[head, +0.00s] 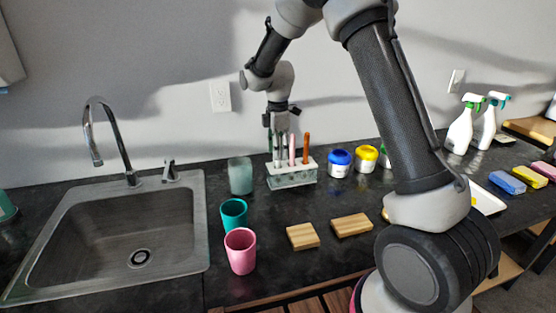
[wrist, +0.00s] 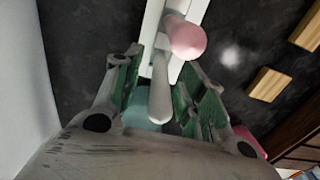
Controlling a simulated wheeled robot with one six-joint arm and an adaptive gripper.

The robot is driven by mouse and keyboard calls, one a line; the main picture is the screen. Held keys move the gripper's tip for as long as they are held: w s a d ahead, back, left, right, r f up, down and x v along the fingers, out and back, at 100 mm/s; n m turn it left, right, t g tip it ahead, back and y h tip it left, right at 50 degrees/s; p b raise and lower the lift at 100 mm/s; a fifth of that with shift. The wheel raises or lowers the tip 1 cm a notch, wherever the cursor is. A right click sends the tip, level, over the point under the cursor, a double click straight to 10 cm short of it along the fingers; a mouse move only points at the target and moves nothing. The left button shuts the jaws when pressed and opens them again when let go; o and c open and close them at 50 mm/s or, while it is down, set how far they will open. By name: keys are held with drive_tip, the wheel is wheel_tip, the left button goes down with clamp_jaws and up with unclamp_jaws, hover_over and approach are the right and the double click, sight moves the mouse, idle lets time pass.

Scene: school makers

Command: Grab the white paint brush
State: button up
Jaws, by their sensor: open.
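The white paint brush (wrist: 160,92) stands in the rack, its pale handle pointing up at the wrist camera. My gripper (wrist: 163,62) is open, with one green-padded finger on each side of that handle. I cannot tell whether either finger touches it. In the head view my gripper (head: 279,133) points down over the left part of the white-topped brush rack (head: 292,182), partly hiding the brushes there. A pink brush (wrist: 187,38) stands just right of the white one, outside the fingers. An orange-brown brush (head: 306,148) stands at the rack's right.
A frosted cup (head: 240,176) stands close left of the rack. Teal (head: 234,214) and pink (head: 240,251) cups stand nearer the front. Paint jars (head: 340,163) are to the right. Two wooden blocks (head: 302,236) lie in front. A sink (head: 120,240) is at left; the wall is behind.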

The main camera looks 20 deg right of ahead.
clamp_jaws()
drive_tip(key=shift+r, duration=0.1)
